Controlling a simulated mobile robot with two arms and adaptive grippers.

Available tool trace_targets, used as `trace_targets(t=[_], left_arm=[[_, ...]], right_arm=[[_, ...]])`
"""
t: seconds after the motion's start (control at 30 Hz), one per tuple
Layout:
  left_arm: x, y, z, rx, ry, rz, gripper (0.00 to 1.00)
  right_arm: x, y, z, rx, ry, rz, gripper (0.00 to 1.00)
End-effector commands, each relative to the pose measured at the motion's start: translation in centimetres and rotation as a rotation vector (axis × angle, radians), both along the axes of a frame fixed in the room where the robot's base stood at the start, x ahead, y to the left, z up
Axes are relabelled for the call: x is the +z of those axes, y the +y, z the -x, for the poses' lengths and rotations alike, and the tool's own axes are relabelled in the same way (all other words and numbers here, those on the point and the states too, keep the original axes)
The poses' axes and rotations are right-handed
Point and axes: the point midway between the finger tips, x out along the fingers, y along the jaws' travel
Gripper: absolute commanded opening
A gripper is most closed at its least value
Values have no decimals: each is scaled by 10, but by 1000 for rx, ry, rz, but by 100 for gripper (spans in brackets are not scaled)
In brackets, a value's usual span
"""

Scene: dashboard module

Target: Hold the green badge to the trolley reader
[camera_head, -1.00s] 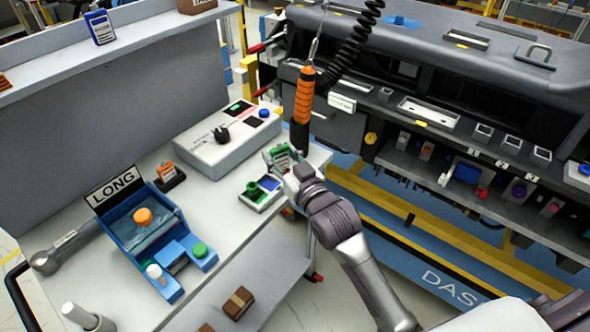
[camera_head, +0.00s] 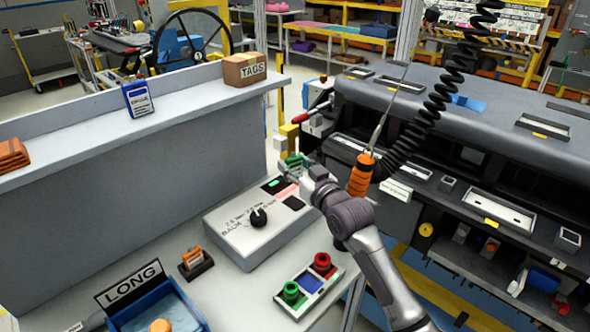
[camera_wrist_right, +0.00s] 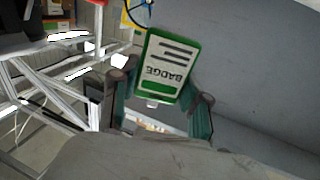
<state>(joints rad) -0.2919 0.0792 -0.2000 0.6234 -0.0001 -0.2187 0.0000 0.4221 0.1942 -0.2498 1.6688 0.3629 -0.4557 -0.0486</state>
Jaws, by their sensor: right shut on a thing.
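The green badge (camera_wrist_right: 167,72) is white with a green border and the word BADGE, which reads upside down in the right wrist view. My right gripper (camera_wrist_right: 158,98) is shut on it, with a finger on each side. In the head view my right gripper (camera_head: 295,170) and the small green and white badge (camera_head: 291,161) appear over the far end of the white control box (camera_head: 240,232). The box has a black knob, a lit green window (camera_head: 273,183), a red strip and a dark square (camera_head: 293,203). Contact with the box cannot be told. My left gripper is out of view.
A tray with green and red buttons (camera_head: 309,288) sits in front of the box. An orange card in a stand (camera_head: 194,261) and the LONG station (camera_head: 150,300) are left. The dashboard module (camera_head: 470,140) and hanging orange tool (camera_head: 361,175) are right. A grey back panel (camera_head: 140,205) stands behind.

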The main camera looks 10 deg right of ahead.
Motion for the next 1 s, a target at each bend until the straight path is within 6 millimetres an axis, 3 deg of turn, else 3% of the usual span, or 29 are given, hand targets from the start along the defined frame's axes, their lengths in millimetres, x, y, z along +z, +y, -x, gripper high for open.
trace_targets(t=[0.1,0.2,0.5,0.67,1.0], left_arm=[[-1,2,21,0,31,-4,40],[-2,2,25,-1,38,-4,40],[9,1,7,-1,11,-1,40],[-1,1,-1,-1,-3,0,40],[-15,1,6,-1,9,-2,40]], right_arm=[[0,0,0,0,0,0,17],[0,0,0,0,0,1,17],[4,-1,1,-1,0,2,17],[-13,0,1,-1,1,1,17],[-37,0,1,-1,2,2,17]])
